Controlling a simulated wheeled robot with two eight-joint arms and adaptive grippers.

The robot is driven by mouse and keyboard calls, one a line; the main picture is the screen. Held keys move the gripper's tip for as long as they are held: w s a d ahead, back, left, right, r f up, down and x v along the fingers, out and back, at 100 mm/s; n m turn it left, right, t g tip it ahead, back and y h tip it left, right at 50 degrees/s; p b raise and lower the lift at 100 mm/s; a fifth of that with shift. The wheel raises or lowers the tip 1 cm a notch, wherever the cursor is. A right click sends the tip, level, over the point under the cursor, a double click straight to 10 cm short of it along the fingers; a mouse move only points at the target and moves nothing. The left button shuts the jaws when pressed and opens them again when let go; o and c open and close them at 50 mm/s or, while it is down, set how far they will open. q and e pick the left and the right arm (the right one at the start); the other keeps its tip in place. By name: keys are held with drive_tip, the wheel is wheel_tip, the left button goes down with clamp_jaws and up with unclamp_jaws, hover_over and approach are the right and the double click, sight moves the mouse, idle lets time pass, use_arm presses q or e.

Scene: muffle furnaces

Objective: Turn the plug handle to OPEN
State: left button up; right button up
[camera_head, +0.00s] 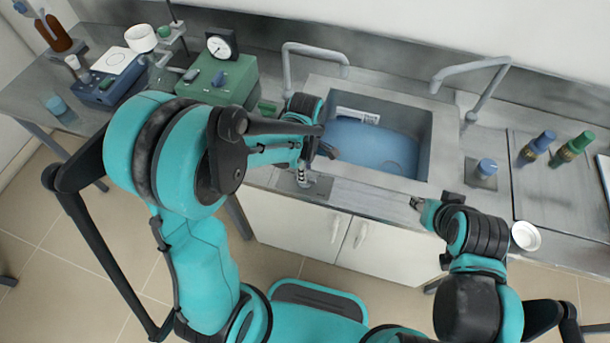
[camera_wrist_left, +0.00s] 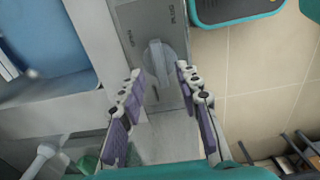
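The plug handle (camera_wrist_left: 160,62) is a grey knob with a raised grip bar on a metal plate (camera_wrist_left: 140,18) beside the sink. In the left wrist view the bar runs roughly up and down the picture. The plate has the word PLUG and another small label that is too blurred to read. My left gripper (camera_wrist_left: 160,78) is open, with its two fingertips on either side of the handle's near end and gaps showing. In the head view my left gripper (camera_head: 311,160) is over the plate in front of the sink. My right gripper (camera_head: 418,204) is near the counter's front edge, its fingers too small to judge.
The sink (camera_head: 380,142) holds blue water, with a tap (camera_head: 300,48) at its back left. A green device with a gauge (camera_head: 218,80) stands left. Two bottles (camera_head: 572,146) and a white dish (camera_head: 525,236) are at the right. White cabinets (camera_head: 290,222) are below the counter.

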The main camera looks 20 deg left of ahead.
use_arm(q)
wheel_tip(320, 180, down, 3)
drive_tip(key=shift+f+b, duration=0.15)
drive_tip(key=shift+b, duration=0.25)
clamp_jaws()
